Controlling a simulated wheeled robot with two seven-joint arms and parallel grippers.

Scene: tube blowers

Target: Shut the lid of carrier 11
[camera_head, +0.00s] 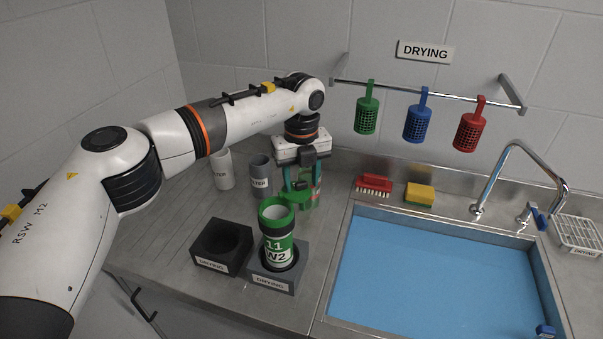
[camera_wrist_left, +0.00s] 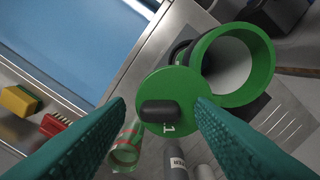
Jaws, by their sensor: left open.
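Carrier 11 (camera_head: 278,250) is a green and white tube marked "11 W2". It stands upright in a dark block labelled "DRYING", and its mouth is open. In the left wrist view the green rim of carrier 11 (camera_wrist_left: 262,82) is at upper right. Its round green lid (camera_wrist_left: 178,82), with a black knob (camera_wrist_left: 158,111), is swung out beside the mouth. My left gripper (camera_head: 302,190) is open behind the carrier, its teal fingers pointing down. In the left wrist view the knob shows between the fingertips of my left gripper (camera_wrist_left: 160,103); I cannot tell whether they touch it.
An empty drying block (camera_head: 222,245) stands left of the carrier. White (camera_head: 222,170) and grey (camera_head: 260,176) filter tubes stand behind. A clear green-ringed tube (camera_wrist_left: 127,150) is near the gripper. The blue sink (camera_head: 430,270) is at right, with brush (camera_head: 373,184) and sponge (camera_head: 419,194) behind.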

